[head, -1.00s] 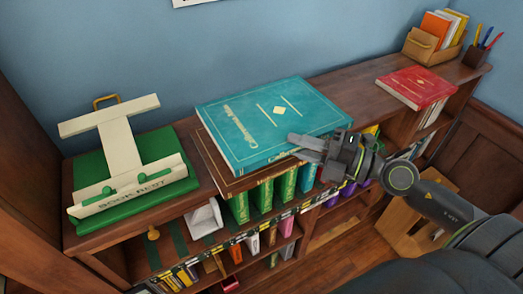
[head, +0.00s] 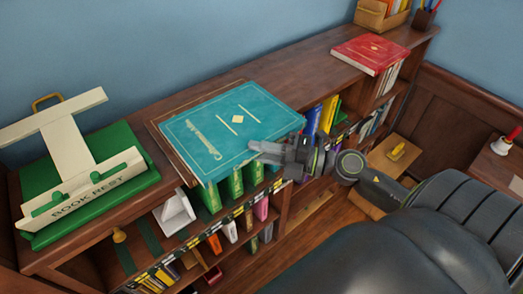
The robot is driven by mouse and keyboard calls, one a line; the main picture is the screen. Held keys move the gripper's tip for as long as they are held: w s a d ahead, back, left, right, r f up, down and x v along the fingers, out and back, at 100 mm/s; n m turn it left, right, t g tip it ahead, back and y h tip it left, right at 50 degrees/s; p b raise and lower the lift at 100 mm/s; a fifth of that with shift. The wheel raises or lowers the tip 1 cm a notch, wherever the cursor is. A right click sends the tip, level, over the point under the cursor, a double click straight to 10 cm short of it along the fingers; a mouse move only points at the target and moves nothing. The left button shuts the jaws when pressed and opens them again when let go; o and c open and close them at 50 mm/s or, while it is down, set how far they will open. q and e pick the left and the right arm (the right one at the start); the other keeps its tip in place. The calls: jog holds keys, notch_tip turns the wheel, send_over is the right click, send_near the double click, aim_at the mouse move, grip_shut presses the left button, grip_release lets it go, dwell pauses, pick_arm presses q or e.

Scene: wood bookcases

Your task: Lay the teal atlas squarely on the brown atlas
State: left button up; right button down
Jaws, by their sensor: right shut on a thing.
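The teal atlas (head: 225,120) lies on top of the brown atlas (head: 170,148) on the bookcase top. The brown atlas shows only as a strip along the teal atlas's left side and a thin sliver at its back; the rest is hidden. The teal atlas is offset from it toward the front and right, and its front edge reaches out over the green books below. My right gripper (head: 262,149) is shut on the teal atlas at its front right edge. My left gripper is out of view.
A cream book rest (head: 75,155) on a green base stands at the left. A red book (head: 370,52) lies at the back right, near a wooden box (head: 382,15). The bookcase top between the atlases and the red book is clear.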

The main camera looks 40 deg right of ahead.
jog(key=c, duration=1.7)
grip_release()
jog(key=shift+f, duration=0.1)
jog(key=o, duration=0.4)
jog(key=shift+s, duration=0.1)
